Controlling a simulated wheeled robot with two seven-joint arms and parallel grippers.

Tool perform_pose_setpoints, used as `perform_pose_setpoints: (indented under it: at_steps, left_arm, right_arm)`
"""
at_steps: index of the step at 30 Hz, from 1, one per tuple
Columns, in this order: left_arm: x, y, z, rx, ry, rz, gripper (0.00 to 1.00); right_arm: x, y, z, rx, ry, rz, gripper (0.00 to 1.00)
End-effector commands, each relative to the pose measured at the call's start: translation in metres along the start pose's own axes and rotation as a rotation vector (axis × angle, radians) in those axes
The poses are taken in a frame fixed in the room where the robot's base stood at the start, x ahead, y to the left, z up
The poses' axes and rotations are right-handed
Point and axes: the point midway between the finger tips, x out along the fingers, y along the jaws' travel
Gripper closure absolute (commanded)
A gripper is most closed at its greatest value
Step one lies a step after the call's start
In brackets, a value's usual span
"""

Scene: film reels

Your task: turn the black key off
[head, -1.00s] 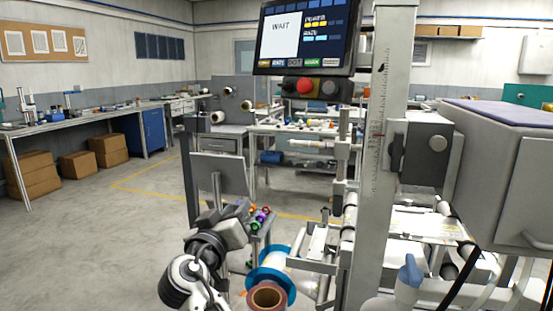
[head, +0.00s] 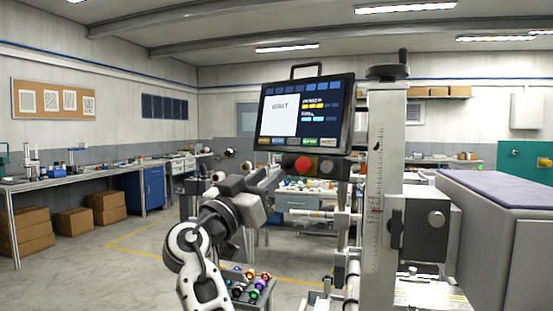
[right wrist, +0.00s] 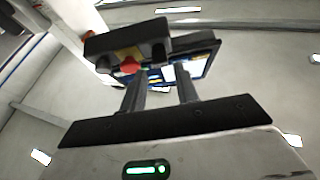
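The control box (head: 318,167) hangs under the screen in the head view, with a red button (head: 306,165) and a dark round knob (head: 327,168) to its right, probably the black key. The right wrist view shows the box (right wrist: 127,38) beyond the fingertips, with the red button (right wrist: 130,65) and a dark knob on either side; I cannot tell which is the key or how it is turned. My right gripper (head: 273,182) is left of and below the box, apart from it. Its two fingers (right wrist: 160,88) stand apart and empty. My left gripper is out of view.
The screen (head: 306,115) stands right above the box. A tall ruled post (head: 382,200) with a side housing (head: 425,225) is just right of it. Open floor lies to the left.

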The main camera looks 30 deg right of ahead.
Motion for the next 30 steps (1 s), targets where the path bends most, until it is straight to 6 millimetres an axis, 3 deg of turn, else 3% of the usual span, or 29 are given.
perform_pose_setpoints:
  at_steps: [1, 6, 19, 22, 23, 30]
  left_arm:
    - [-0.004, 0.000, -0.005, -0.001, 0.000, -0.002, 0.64]
    - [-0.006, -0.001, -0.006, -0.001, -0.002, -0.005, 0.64]
    - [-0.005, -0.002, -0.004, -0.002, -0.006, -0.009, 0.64]
    - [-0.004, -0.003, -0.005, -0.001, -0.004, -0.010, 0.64]
    - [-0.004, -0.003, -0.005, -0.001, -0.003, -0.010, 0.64]
    - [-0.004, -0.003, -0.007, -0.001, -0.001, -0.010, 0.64]
  right_arm:
    - [0.011, 0.000, -0.004, -0.002, 0.001, 0.002, 0.69]
    - [0.032, 0.000, -0.002, -0.001, 0.000, 0.000, 0.69]
    - [0.040, 0.000, 0.001, -0.001, 0.000, -0.001, 0.69]
    - [0.040, 0.000, 0.001, -0.001, 0.000, -0.001, 0.97]
    - [0.040, 0.000, 0.001, -0.001, 0.000, -0.001, 1.00]
    - [0.040, 0.000, 0.000, -0.008, 0.000, -0.006, 1.00]
